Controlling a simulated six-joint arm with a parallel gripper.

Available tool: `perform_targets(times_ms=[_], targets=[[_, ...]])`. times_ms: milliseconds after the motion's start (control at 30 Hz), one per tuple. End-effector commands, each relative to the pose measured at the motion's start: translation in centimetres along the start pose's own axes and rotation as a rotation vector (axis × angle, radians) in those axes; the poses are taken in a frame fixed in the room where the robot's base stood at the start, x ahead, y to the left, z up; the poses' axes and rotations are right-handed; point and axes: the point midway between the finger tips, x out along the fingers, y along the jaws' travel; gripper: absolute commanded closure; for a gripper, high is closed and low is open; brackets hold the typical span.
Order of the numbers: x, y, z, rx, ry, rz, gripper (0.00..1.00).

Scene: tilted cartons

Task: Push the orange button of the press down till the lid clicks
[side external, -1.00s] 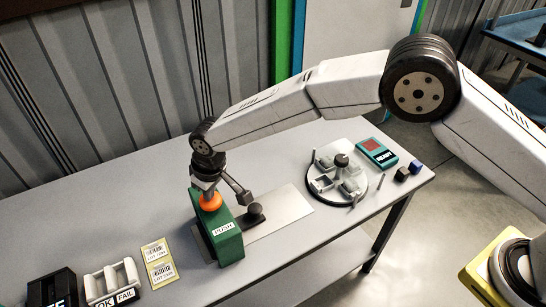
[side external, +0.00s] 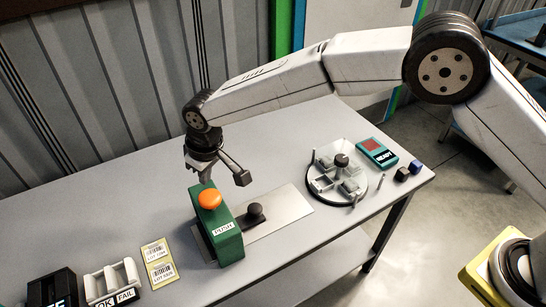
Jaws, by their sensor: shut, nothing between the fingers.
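The press is a green block (side external: 229,243) with a white PUSH label, standing on a metal plate (side external: 283,212). Its domed orange button (side external: 210,199) is on top and fully in view. My gripper (side external: 205,180) is shut and empty. Its fingers show just above and behind the button in the picture, and the button looks clear of them. The exact gap cannot be told from this one view. A dark knob (side external: 255,211) stands on the plate to the right of the green block. I cannot make out which part is the lid or whether it has clicked.
A round fixture (side external: 319,194) with small clear parts and a teal READY device (side external: 377,152) lie to the right, near small dark cubes (side external: 402,174). The table behind the press is clear.

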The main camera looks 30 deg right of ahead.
Motion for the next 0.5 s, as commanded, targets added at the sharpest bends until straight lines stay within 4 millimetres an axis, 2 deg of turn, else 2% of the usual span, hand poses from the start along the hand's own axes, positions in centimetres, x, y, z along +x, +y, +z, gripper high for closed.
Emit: perform_targets(times_ms=[500], targets=[[-2.7,0.0,-0.6,0.0,0.003,0.0,1.0]])
